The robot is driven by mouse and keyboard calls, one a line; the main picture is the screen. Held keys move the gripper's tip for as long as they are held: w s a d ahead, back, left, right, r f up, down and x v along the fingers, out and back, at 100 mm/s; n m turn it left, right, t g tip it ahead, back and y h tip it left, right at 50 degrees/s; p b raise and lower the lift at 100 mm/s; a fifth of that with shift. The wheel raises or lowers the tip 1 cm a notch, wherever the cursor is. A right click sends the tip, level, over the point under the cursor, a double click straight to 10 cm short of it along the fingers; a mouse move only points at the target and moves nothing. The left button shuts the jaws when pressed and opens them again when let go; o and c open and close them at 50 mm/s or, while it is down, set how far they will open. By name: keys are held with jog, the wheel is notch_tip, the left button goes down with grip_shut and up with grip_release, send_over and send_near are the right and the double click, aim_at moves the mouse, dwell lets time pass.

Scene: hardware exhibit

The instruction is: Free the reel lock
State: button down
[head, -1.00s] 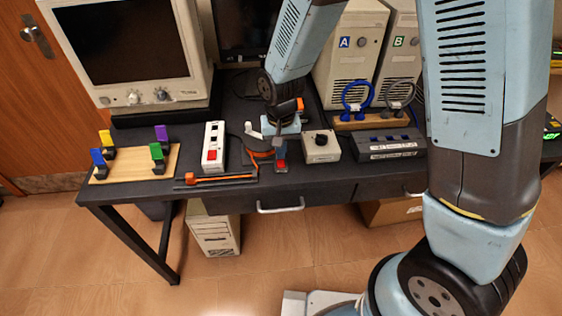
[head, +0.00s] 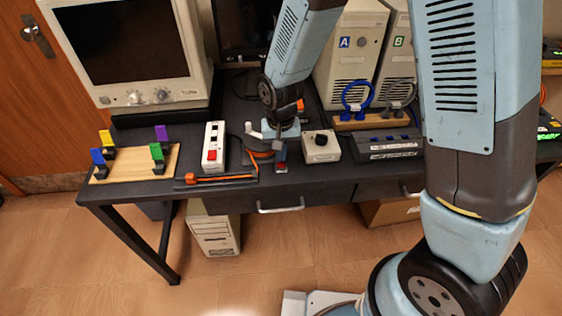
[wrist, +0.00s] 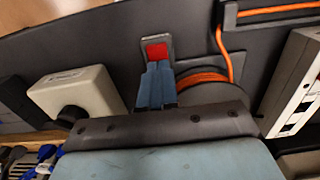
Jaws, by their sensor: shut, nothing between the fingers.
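A small red piece (wrist: 157,51) sits on a grey plate (wrist: 143,45) at the desk's front; I take it for the reel lock, but cannot be sure. It shows in the head view (head: 281,166). My gripper (wrist: 157,84) is shut and empty, with its blue-grey fingertips just short of the red piece in the wrist view. I cannot tell whether they touch it. In the head view my gripper (head: 280,145) is over the plate. Orange cable (wrist: 203,78) is coiled beside the fingers. The rest of the reel is mostly hidden by my gripper.
A beige box with a black knob (head: 321,146) stands close right of the plate. A white switch strip (head: 213,147) and a cable channel (head: 215,180) are to the left. A wooden board with coloured clips (head: 135,165) is farther left. Two beige towers stand behind.

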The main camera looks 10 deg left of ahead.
jog(key=shift+r, duration=0.1)
notch_tip(320, 180, up, 7)
dwell(0.9)
dwell(0.4)
jog(key=d+r+m+t+y, duration=0.1)
jog(key=d+r+t, duration=0.1)
jog(key=d+r, duration=1.35)
jog(key=s+d+r+t, duration=0.1)
jog(key=s+d+r, duration=0.3)
jog(key=d, duration=0.3)
jog(key=s+d+r+m+t+h, duration=0.1)
jog(key=s+d+r+t, duration=0.1)
jog(key=s+d+r, duration=0.3)
jog(key=s+d, duration=0.1)
jog(key=d, duration=0.2)
jog(key=shift+s+r+m+t, duration=0.3)
jog(key=shift+s, duration=0.1)
